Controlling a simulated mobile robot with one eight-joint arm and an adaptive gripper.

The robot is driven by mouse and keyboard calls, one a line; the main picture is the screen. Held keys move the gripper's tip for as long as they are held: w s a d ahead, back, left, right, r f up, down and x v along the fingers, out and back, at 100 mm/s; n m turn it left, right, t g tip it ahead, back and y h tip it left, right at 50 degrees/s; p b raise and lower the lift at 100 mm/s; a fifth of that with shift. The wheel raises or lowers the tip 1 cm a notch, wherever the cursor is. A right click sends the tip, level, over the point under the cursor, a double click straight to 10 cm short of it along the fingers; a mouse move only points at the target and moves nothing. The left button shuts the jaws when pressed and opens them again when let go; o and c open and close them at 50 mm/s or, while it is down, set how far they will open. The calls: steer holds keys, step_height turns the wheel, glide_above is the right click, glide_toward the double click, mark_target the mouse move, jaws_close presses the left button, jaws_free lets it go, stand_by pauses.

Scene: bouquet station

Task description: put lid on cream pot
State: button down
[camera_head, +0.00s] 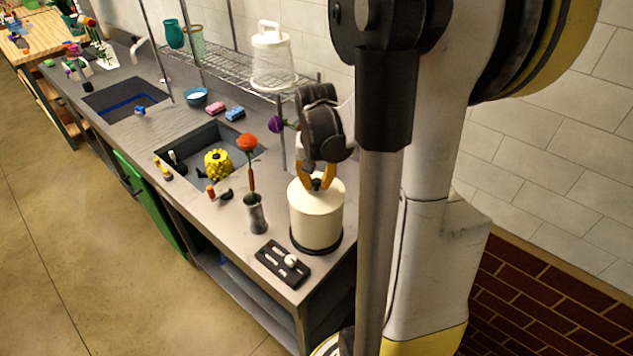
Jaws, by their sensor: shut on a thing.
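The cream pot (315,222) stands upright near the right end of the grey counter, with a dark band around its base. My gripper (317,182) is directly above it, pointing down. Its orange fingers are shut on a small dark knob at the centre of the pot's top, which I take to be the lid (301,192). The lid's cream surface blends with the pot, and I cannot tell whether a gap lies between them. The fingers and wrist hide part of the top.
A grey vase (256,214) with an orange flower (248,143) stands just left of the pot. A black tray (283,263) with small white pieces lies in front. A sink (203,150) holds a yellow spiky object (218,164). A wire rack (225,68) stands behind.

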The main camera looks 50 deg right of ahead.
steer(key=shift+f, duration=0.1)
steer(key=c, duration=1.3)
jaws_free()
steer(key=shift+o, duration=0.2)
step_height(320, 180, up, 12)
steer(key=s+a, duration=0.1)
steer(key=shift+a, duration=0.15)
steer(key=shift+s+f, duration=0.1)
steer(key=s+a+f+n+t+b, duration=0.1)
steer(key=a+f+n+t+b, duration=0.1)
steer(key=a, duration=0.6)
steer(key=s+a+f+n+t+y+b, duration=0.1)
steer(key=a+f+n+b, duration=0.3)
steer(key=a, duration=0.4)
steer(key=s+a+f+n+t+b, duration=0.2)
steer(key=a+f+b, duration=0.3)
steer(key=a, duration=0.3)
steer(key=shift+s+f+n+t, duration=0.2)
steer(key=shift+n+t, duration=0.2)
steer(key=shift+n, duration=0.2)
